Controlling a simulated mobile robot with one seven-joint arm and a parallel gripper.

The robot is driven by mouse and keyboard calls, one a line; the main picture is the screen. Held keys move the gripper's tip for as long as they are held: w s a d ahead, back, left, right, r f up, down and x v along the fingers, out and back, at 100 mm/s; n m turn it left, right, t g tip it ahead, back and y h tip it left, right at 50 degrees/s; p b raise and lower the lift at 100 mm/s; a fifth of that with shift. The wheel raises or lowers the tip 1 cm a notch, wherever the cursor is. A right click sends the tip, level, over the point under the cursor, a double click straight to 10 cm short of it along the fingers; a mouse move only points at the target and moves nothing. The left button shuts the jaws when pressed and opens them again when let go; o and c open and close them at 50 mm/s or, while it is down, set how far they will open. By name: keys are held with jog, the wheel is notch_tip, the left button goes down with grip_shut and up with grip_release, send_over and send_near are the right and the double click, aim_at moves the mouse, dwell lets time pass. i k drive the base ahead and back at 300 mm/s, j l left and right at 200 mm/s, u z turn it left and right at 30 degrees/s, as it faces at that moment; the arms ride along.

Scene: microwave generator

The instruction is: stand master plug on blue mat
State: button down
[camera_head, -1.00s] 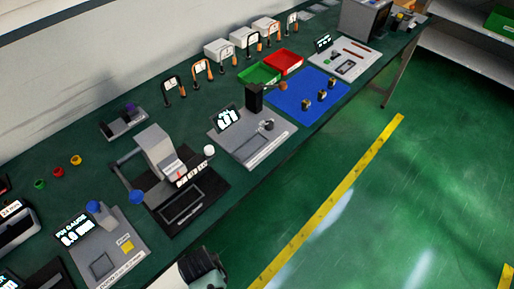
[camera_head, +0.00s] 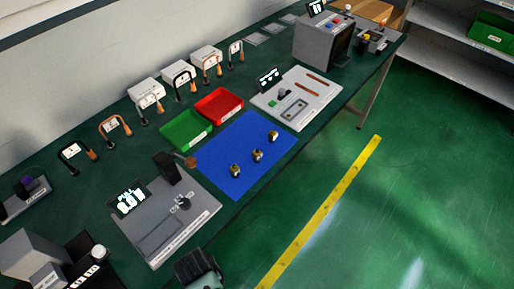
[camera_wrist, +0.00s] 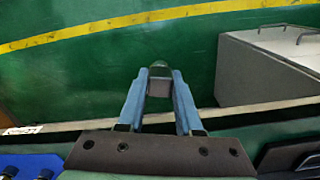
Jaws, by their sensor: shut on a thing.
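My gripper (camera_wrist: 159,76) shows in the wrist view with its two blue fingers shut on a small grey piece (camera_wrist: 159,88), seemingly the master plug. The fingers hide its sides, and its exact shape is unclear. The blue mat (camera_head: 222,152) lies on the green bench in the head view. Three small dark-and-brass plugs stand on it in a slanting row: a near one (camera_head: 235,170), a middle one (camera_head: 257,155) and a far one (camera_head: 272,136). A corner of the mat shows at the lower left of the wrist view (camera_wrist: 40,160). The gripper is apart from the mat.
A green bin (camera_head: 186,130) and a red bin (camera_head: 219,105) stand behind the mat. A grey gauge fixture (camera_head: 190,222) with a dark post is left of it, and a light grey tray board (camera_head: 320,95) right of it. The mat's left and near parts are bare.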

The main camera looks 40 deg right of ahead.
aim_at(227, 137)
jog(key=i+l, duration=0.1)
jog(key=l, duration=0.35)
jog(key=i+l, duration=0.1)
jog(key=l, duration=0.4)
jog(key=i+l, duration=0.15)
jog(key=l, duration=0.3)
jog(key=i+l, duration=0.1)
jog(key=l, duration=0.4)
